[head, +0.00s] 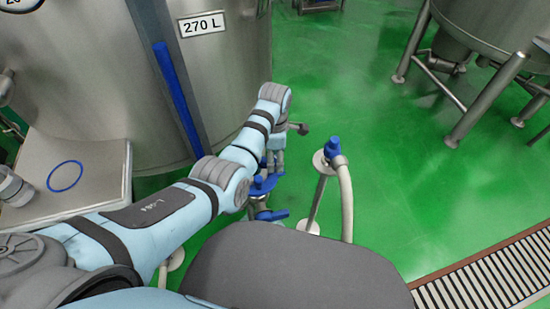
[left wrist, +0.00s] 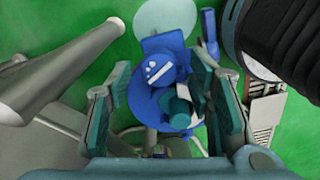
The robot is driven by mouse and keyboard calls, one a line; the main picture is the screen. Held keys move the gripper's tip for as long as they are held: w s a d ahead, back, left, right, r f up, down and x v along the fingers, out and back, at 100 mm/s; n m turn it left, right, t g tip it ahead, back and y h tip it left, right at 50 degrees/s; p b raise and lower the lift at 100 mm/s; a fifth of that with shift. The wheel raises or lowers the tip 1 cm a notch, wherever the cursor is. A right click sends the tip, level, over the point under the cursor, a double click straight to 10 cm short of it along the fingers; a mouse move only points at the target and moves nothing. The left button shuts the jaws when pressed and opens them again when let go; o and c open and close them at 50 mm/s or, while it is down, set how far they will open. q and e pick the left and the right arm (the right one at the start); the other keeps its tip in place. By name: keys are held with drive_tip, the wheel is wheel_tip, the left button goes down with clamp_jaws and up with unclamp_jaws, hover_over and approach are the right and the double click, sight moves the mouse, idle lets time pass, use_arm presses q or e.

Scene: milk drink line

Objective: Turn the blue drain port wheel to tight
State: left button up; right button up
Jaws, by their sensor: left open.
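The blue drain port wheel (head: 262,186) is low in front of the steel tank in the head view, partly hidden by my left gripper (head: 275,167). In the left wrist view the blue wheel (left wrist: 151,98) shows close up, with white marks on its raised blue top and a teal round part at its lower right. My left gripper (left wrist: 161,72) is open, with one finger on each side of the wheel. I cannot tell whether the fingers touch it. My right gripper is in neither view.
A steel tank (head: 90,70) marked 270 L stands at left. A blue lever (head: 271,215) is just below the wheel. A hose with a blue end (head: 332,148) rests on a stand at right. A floor grate (head: 490,280) lies lower right.

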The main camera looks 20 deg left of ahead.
use_arm(q)
clamp_jaws()
